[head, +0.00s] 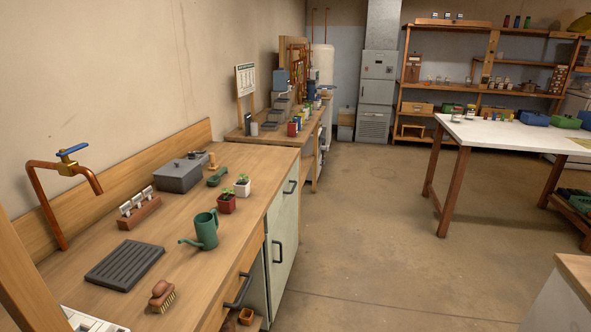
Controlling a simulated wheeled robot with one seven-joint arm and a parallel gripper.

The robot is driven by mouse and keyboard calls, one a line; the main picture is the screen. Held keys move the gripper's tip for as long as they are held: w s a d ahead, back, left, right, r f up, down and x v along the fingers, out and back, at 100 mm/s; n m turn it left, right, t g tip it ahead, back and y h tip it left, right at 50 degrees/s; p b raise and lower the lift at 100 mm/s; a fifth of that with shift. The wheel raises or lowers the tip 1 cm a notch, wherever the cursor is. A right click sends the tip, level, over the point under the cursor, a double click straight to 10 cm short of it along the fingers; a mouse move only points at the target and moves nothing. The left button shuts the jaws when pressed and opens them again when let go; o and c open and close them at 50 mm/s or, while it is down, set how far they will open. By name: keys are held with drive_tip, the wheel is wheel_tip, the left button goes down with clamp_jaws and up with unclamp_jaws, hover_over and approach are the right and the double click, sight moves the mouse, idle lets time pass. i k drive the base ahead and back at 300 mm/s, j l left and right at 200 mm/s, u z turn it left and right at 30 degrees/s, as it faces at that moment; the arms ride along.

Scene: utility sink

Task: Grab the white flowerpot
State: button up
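The white flowerpot (242,188) stands upright on the wooden counter, near its front edge, with a small green seedling in it. A dark red flowerpot (227,204), also with a seedling, stands just in front of it and to the left. A green watering can (204,231) stands nearer, left of the red pot. My gripper is not in view.
On the counter (185,215) are a grey sink box (181,174), a wooden rack (139,211), a black drain tray (125,266), a brush (162,296) and a copper tap (70,168). A white table (500,136) stands right. The floor (370,230) between is clear.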

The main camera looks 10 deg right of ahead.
sight(242, 187)
drive_tip(key=i+z, duration=0.35)
drive_tip(key=i, duration=1.05)
drive_tip(key=i+j+u, duration=0.15)
drive_tip(key=i+u, duration=0.2)
drive_tip(key=i, duration=0.4)
drive_tip(key=i+l+u, duration=0.1)
drive_tip(key=i+u, duration=0.25)
drive_tip(key=i, duration=0.4)
drive_tip(key=k+u, duration=0.1)
